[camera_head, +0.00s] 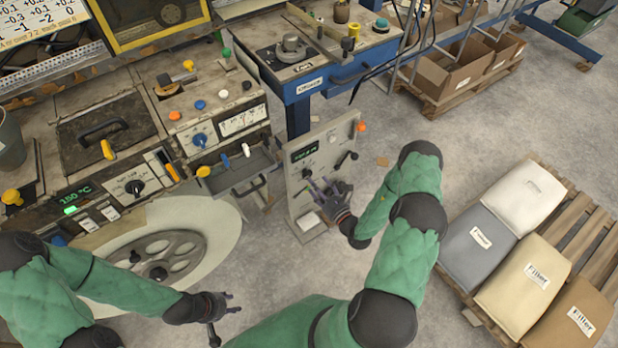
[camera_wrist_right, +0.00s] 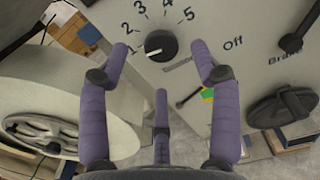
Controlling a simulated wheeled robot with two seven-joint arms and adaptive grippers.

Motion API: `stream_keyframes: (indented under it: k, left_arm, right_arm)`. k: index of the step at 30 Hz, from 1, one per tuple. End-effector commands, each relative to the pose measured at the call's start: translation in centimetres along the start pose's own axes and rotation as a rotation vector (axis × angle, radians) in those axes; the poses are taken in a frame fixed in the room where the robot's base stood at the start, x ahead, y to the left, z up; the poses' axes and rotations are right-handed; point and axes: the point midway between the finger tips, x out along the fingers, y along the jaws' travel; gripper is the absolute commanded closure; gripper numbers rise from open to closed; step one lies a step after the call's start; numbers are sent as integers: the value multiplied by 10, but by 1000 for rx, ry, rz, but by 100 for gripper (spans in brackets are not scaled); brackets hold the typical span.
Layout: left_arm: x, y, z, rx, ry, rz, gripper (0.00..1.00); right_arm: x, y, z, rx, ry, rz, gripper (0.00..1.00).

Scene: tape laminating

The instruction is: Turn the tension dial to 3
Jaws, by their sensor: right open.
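The tension dial (camera_wrist_right: 160,45) is a round black knob on a pale panel, ringed by the numbers 1 to 5 and "Off". Its white mark points left, towards the 1. In the head view the dial (camera_head: 307,172) is small on the upright panel. My right gripper (camera_wrist_right: 162,62) is open, its purple fingers spread to the left, right and below the dial, with no clear contact. In the head view the right gripper (camera_head: 322,190) is just in front of the panel. My left gripper (camera_head: 222,312) is open and empty, low in the picture.
A black lever (camera_head: 347,159) marked "Brake" is right of the dial. A pale round drum with a spoked wheel (camera_head: 155,255) stands left of the panel. Filler bags (camera_head: 520,285) lie on a pallet at the right. The floor between is mostly clear.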

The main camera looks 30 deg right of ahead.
Motion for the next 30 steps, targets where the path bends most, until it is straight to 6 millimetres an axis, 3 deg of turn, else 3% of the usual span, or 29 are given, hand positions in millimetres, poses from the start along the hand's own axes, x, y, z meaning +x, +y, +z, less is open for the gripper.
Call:
stream_keyframes:
  k: [3, 9, 22, 27, 28, 30]
  left_arm:
    - [8, -3, 0, 0, 0, 0, 60]
    - [14, -5, -1, 0, 1, 0, 60]
    - [15, -5, -1, 0, 1, 0, 60]
    - [15, -5, -1, 0, 1, 0, 60]
    - [15, -5, -1, 0, 1, 0, 60]
    - [15, -5, -1, 0, 1, 0, 60]
  right_arm:
    - [21, 1, -2, -2, -1, 4, 36]
    - [44, 1, -1, -1, 0, 3, 36]
    - [51, 0, 0, 1, 1, 2, 36]
    - [51, 0, 0, 1, 1, 1, 84]
    - [51, 0, 0, 0, 0, 1, 90]
    - [52, 0, 0, 0, 0, 1, 90]
